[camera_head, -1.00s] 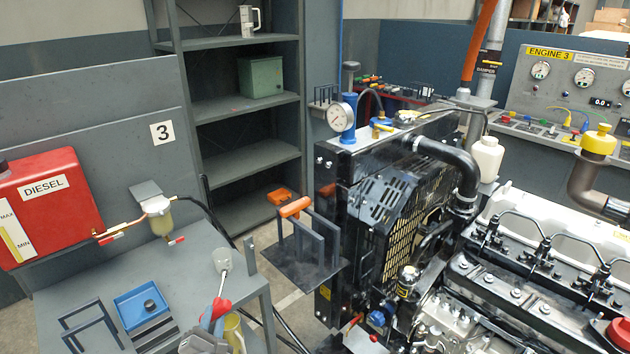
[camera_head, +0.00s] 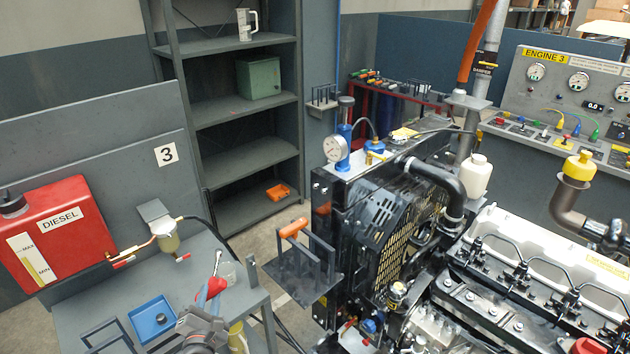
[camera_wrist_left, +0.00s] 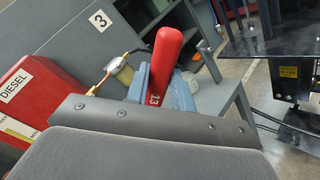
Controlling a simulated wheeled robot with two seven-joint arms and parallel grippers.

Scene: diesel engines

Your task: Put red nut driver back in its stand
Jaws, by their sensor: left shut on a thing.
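The red nut driver (camera_wrist_left: 165,60) is held in my left gripper. In the wrist view its thick red handle, marked 13, sticks up from between the blue-grey finger pads; its lower part is hidden. In the head view my left gripper (camera_head: 207,296) is shut on it above the grey side table, and a red part of the driver shows above the fingers. A dark rack (camera_head: 312,262) of upright bars stands on a small shelf by the engine, with an orange-handled tool across it. I cannot tell whether this is the driver's stand. My right gripper is out of view.
The grey table (camera_head: 85,310) carries a blue tray (camera_head: 153,320), a small dark frame (camera_head: 112,339) and a clear jar (camera_head: 228,270). The red diesel tank (camera_head: 70,230) is at left. The black engine (camera_head: 385,215) fills the right. Open floor shows beside the shelves.

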